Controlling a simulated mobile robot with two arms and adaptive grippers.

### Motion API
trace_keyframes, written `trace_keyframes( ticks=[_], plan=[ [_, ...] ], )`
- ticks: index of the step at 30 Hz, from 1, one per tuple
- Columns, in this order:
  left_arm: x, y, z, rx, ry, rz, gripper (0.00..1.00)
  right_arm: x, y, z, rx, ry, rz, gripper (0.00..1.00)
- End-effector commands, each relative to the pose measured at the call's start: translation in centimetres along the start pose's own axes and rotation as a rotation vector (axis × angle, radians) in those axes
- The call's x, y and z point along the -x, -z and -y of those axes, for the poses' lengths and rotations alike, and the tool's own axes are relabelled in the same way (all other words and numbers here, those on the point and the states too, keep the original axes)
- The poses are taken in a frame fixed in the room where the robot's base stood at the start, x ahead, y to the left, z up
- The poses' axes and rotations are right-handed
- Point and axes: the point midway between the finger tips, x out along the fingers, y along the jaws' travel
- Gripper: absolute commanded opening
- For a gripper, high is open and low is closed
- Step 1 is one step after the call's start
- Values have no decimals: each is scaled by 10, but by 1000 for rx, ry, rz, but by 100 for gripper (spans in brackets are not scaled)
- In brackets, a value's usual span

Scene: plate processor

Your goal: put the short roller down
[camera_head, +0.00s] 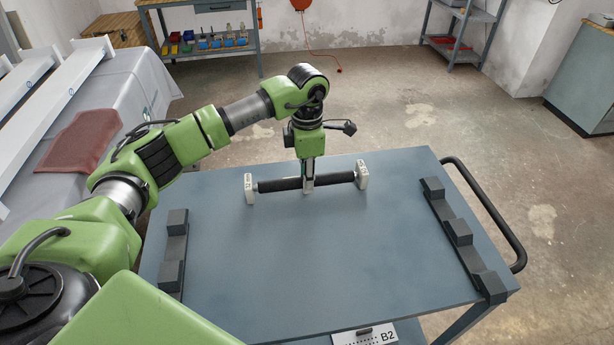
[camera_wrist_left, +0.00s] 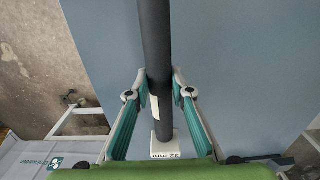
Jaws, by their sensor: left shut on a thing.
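The short roller (camera_head: 280,185) is a dark cylinder with a white block on each end. It is level over the far part of the blue-grey cart top (camera_head: 320,255), lying left to right. I cannot tell whether its end blocks touch the top. My left gripper (camera_head: 309,186) points down and is shut on the roller's middle. In the left wrist view the roller (camera_wrist_left: 155,45) runs between the two fingers (camera_wrist_left: 160,80), with one white end block (camera_wrist_left: 165,146) below them. My right gripper is not in view.
Dark notched supports stand along the cart's left edge (camera_head: 174,245) and right edge (camera_head: 460,232). The top between them is clear. A black handle (camera_head: 490,208) curves along the right side. A covered table with white beams (camera_head: 50,75) is at the left.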

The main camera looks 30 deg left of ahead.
Motion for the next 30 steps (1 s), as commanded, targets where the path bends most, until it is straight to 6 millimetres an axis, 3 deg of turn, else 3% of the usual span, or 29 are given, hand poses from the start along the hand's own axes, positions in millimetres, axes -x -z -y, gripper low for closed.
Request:
trace_keyframes(
  ticks=[2, 3, 5, 19, 30],
  plan=[
    [-2, 0, 0, 0, -1, 1, 0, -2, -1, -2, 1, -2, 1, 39],
    [-3, 0, 0, 0, 0, 0, 23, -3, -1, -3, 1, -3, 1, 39],
    [-2, 0, 0, 0, 0, 0, 38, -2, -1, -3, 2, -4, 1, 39],
    [7, -1, -1, 0, -2, 2, 38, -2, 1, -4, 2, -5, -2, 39],
    [82, -1, -1, 0, -4, 3, 38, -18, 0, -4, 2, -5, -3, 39]
  ],
)
